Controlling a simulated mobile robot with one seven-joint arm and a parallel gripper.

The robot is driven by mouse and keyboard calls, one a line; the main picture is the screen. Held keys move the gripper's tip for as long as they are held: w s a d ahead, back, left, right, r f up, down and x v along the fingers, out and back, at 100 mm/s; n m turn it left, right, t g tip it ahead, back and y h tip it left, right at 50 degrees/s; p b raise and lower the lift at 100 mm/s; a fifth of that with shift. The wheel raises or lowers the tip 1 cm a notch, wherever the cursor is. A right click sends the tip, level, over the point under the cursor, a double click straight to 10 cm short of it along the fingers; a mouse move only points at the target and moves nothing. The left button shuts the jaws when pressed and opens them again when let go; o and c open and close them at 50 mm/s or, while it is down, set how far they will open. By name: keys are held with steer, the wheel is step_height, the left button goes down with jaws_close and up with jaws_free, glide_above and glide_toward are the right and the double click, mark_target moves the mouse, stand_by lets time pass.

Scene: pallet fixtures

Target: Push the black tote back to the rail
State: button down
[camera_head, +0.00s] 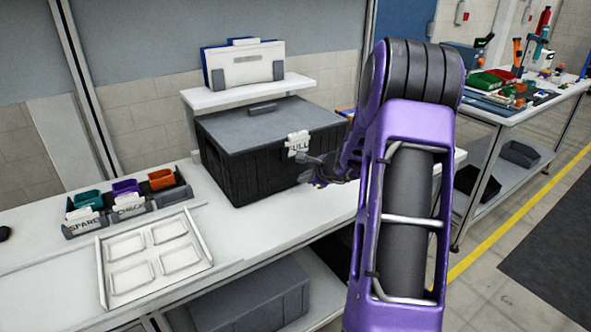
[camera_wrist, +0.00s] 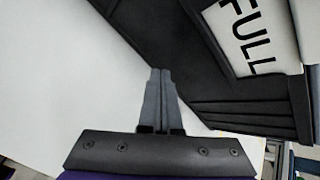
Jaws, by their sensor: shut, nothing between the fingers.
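The black tote (camera_head: 255,165) with a grey lid stands on the white bench, partly under a raised white shelf. A white label reading FULL (camera_head: 298,143) is on its front; the label (camera_wrist: 255,35) also shows large in the wrist view. My gripper (camera_head: 312,172) is at the tote's front face, just below the label. In the wrist view my gripper (camera_wrist: 160,75) is shut and empty, its fingertips by the tote's dark side (camera_wrist: 185,50). I cannot tell whether they touch it. The rail cannot be made out behind the tote.
The raised shelf (camera_head: 220,98) holds a white and blue case (camera_head: 245,65). Left of the tote is a holder with small coloured bins (camera_head: 125,198), and in front of that a white tray (camera_head: 150,260). A grey box (camera_head: 250,300) sits on the lower shelf. Bare bench (camera_head: 270,225) lies before the tote.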

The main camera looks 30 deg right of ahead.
steer(key=shift+s+d+b, duration=0.2)
steer(key=shift+s+b, duration=0.85)
steer(key=shift+s, duration=1.35)
